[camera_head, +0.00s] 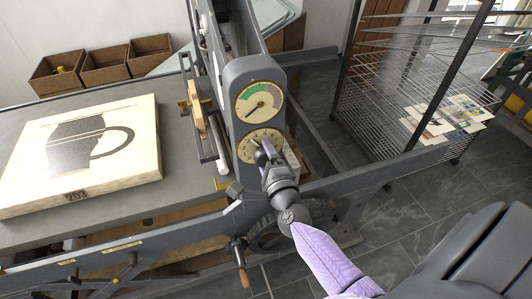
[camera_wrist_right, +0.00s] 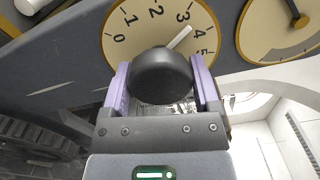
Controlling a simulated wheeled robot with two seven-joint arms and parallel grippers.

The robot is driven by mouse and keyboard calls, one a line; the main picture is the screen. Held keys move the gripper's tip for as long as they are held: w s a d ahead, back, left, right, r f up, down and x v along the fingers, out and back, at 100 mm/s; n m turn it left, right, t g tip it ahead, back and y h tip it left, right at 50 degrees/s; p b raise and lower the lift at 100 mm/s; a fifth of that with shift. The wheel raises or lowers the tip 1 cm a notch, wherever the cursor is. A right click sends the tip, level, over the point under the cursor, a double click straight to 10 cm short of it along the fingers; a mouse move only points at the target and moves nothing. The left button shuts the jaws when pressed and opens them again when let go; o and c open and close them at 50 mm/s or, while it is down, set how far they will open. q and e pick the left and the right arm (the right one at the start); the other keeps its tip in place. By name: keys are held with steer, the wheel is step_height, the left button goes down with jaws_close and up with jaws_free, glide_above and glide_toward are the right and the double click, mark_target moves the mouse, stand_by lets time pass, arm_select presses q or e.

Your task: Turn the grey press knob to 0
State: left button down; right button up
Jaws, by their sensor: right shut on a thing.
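The press knob (camera_wrist_right: 162,75) looks dark grey, nearly black, in the right wrist view. It sits on a cream dial (camera_wrist_right: 122,40) with a gold rim, numbered 0 to 5, and its white pointer tip lies between 3 and 4. The dial also shows in the head view (camera_head: 245,148), low on the press's grey head. My right gripper (camera_wrist_right: 162,84) is shut on the knob, with a purple finger on each side of it. In the head view my right gripper (camera_head: 268,152) reaches the dial and hides most of the knob. My left gripper is out of view.
A gauge with a green band (camera_head: 259,101) is above the dial. A pale litho stone (camera_head: 35,185) lies on the press bed at left. Wooden boxes (camera_head: 105,65) stand behind. A wire drying rack (camera_head: 385,115) with prints is at right.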

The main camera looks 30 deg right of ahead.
steer(key=n+p, duration=0.1)
steer(key=n, duration=0.2)
steer(key=n+p, duration=0.1)
steer(key=n, duration=0.2)
steer(key=shift+n, duration=0.3)
steer(key=n+p, duration=0.1)
steer(key=n, duration=0.1)
steer(key=shift+n, duration=0.3)
steer(key=n+p, duration=0.1)
steer(key=n, duration=0.3)
steer(key=shift+n+p, duration=0.3)
steer(key=n, duration=0.2)
steer(key=shift+n+p, duration=0.3)
steer(key=shift+n, duration=1.8)
steer(key=shift+p, duration=0.3)
